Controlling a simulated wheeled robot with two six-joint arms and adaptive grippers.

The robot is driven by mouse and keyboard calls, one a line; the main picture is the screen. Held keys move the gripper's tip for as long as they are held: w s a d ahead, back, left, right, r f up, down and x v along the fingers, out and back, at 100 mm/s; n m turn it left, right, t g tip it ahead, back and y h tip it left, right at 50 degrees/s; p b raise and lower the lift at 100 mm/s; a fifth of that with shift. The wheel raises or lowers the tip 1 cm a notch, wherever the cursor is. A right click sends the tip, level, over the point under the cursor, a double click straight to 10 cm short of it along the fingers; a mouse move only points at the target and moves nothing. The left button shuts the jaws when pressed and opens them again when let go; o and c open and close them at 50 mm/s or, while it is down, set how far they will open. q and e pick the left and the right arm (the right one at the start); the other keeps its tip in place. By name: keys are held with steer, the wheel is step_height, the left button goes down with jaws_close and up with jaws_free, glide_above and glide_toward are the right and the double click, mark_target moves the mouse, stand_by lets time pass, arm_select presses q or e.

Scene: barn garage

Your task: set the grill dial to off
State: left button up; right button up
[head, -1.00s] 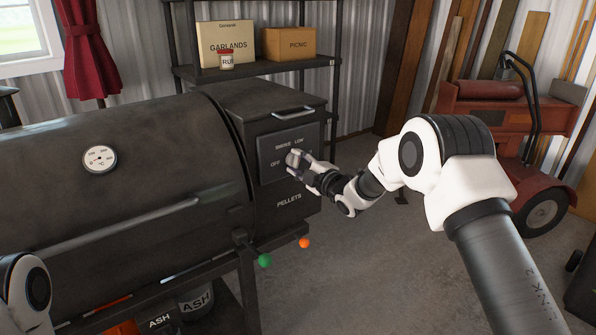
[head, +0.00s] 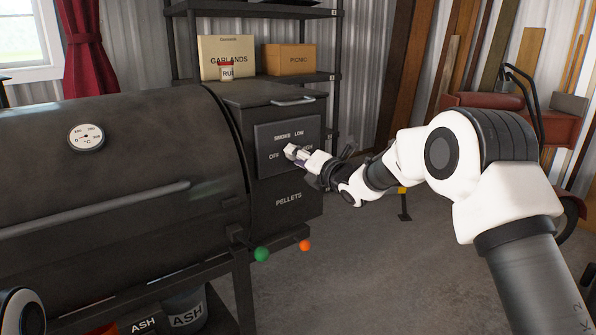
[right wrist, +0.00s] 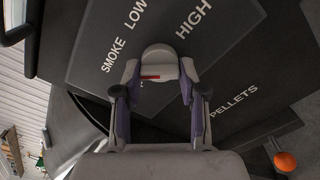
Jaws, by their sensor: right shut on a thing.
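The black grill (head: 130,150) fills the left of the head view, with its control panel (head: 265,137) on the pellet box at its right end. The panel reads OFF at left, SMOKE and LOW above, and HIGH at right, partly covered. My right gripper (head: 291,151) is at the panel's middle, shut on the grill dial (right wrist: 158,54). In the right wrist view the grey dial sits between both fingertips, with a red mark on its near side. OFF is mostly hidden there by a finger, so the exact setting is unclear. My left gripper is out of view.
A shelf (head: 335,77) with boxes stands behind. A red machine (head: 480,120) is at right.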

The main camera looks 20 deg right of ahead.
steer(key=n+b, duration=0.5)
steer(key=b, duration=0.1)
steer(key=n+b, duration=0.5)
steer(key=b, duration=0.2)
steer(key=shift+d+f+b, duration=0.15)
steer(key=shift+b, duration=0.15)
steer(key=shift+n, duration=0.3)
steer(key=o, duration=1.1)
steer(key=shift+w, duration=0.1)
